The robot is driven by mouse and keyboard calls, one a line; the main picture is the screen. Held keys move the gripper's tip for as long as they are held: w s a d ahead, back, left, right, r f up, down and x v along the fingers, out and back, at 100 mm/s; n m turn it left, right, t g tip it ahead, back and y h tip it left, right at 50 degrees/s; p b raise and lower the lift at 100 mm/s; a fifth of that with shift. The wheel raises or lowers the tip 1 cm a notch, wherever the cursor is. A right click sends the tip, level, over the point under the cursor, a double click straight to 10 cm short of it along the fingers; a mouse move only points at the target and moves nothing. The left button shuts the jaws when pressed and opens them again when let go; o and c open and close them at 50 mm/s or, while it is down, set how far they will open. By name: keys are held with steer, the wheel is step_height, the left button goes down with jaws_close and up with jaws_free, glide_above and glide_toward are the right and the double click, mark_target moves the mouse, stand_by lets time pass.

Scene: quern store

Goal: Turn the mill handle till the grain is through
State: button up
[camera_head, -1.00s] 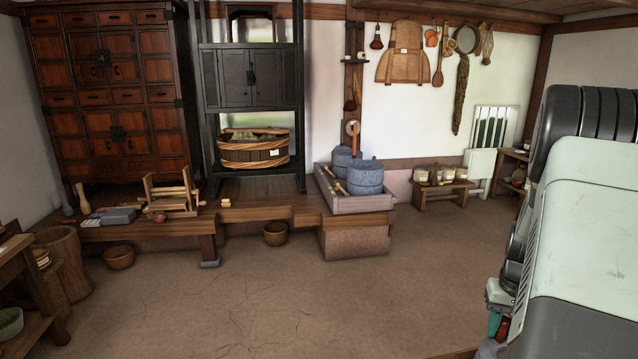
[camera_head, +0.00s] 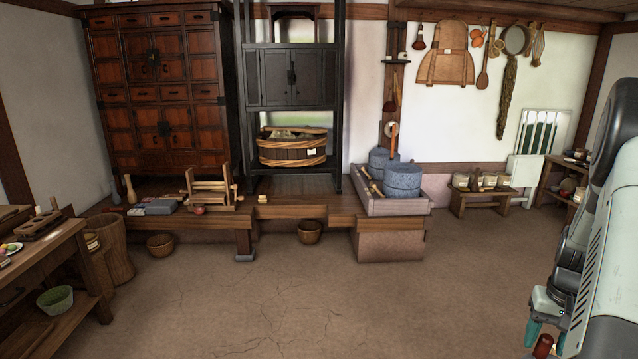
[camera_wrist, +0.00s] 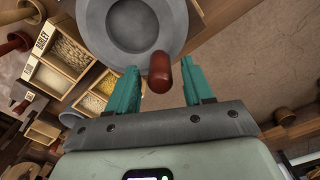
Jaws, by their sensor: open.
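In the wrist view, a round grey millstone (camera_wrist: 138,20) with a sunken hollow lies at the top, partly cut off. A dark red, rounded upright handle (camera_wrist: 160,74) stands near its rim. My gripper (camera_wrist: 160,68) is open, with a teal finger on either side of the handle and gaps showing; I cannot tell how deep the handle sits between them. In the head view, my gripper (camera_head: 536,334) is at the lower right with the red handle (camera_head: 543,346) beside it; the millstone is out of that picture. No grain shows in the visible hollow.
A divided wooden box (camera_wrist: 62,62) with labelled grains lies left of the millstone in the wrist view. In the head view, grey stone vessels (camera_head: 402,182) stand in a trough on the low platform. A side table (camera_head: 45,258) stands at left. The middle floor is clear.

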steer(key=shift+r, duration=3.15)
